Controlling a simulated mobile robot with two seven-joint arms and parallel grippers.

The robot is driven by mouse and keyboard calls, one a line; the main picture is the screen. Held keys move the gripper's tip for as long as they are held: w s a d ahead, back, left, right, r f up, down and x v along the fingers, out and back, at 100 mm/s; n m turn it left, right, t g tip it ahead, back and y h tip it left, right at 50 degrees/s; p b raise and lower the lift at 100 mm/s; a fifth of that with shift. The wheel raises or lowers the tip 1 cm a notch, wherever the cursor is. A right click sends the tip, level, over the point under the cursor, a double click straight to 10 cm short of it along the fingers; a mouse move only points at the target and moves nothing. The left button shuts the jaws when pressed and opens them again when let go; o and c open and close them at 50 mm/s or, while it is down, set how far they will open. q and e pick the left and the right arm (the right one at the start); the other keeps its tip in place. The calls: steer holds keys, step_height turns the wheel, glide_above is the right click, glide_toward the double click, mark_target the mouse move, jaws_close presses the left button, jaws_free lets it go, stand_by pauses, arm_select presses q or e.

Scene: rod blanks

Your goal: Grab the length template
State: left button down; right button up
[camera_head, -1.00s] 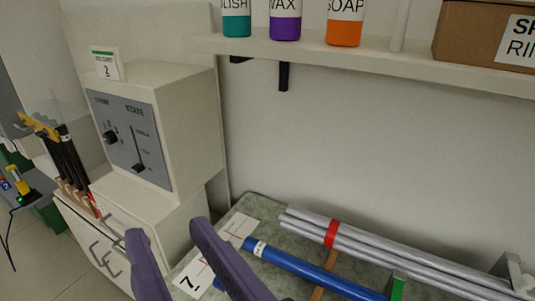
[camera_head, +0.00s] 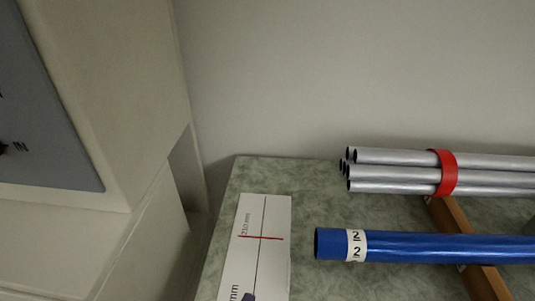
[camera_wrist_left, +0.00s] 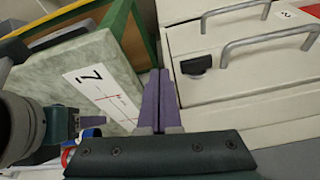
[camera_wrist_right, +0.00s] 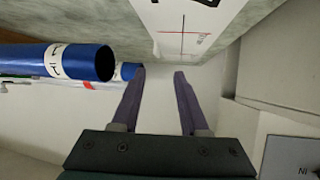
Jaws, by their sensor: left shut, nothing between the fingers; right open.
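A white card (camera_head: 272,215) with a long line, a red cross-line and a "210 mm" mark lies flat at the left end of the green stone-look bench top (camera_head: 330,285); it appears to be the length template. It also shows in the left wrist view (camera_wrist_left: 103,95) and, cut off, in the right wrist view (camera_wrist_right: 178,18). My left gripper (camera_wrist_left: 158,75) is shut and empty, off the bench edge near the cabinet drawers. My right gripper (camera_wrist_right: 161,72) is open and empty, near the card and a blue tube's end. A small purple fingertip shows at the head view's bottom edge.
A blue tube (camera_head: 430,248) with a "2" label lies right of the card. Behind it lie several silver tubes (camera_head: 395,172) held by a red band (camera_head: 448,172). A brown wooden bar (camera_head: 465,235) is under them. A cabinet (camera_wrist_left: 240,85) with handles stands beside the bench.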

mark_target(287, 283)
steer(key=shift+d+x, duration=0.2)
steer(key=shift+x, duration=0.85)
steer(key=x, duration=0.1)
steer(key=b+x, duration=0.1)
steer(key=x, duration=0.1)
steer(key=f+b+x, duration=0.1)
steer(key=shift+d+f, duration=0.1)
steer(key=shift+d, duration=0.15)
steer(key=shift+w+f, duration=0.1)
steer(key=shift+w, duration=0.25)
arm_select(q)
step_height(287, 283, down, 2)
steer(key=shift+d+f, duration=0.1)
steer(key=shift+f, duration=0.15)
arm_select(e)
steer(key=shift+c, duration=0.8)
jaws_close()
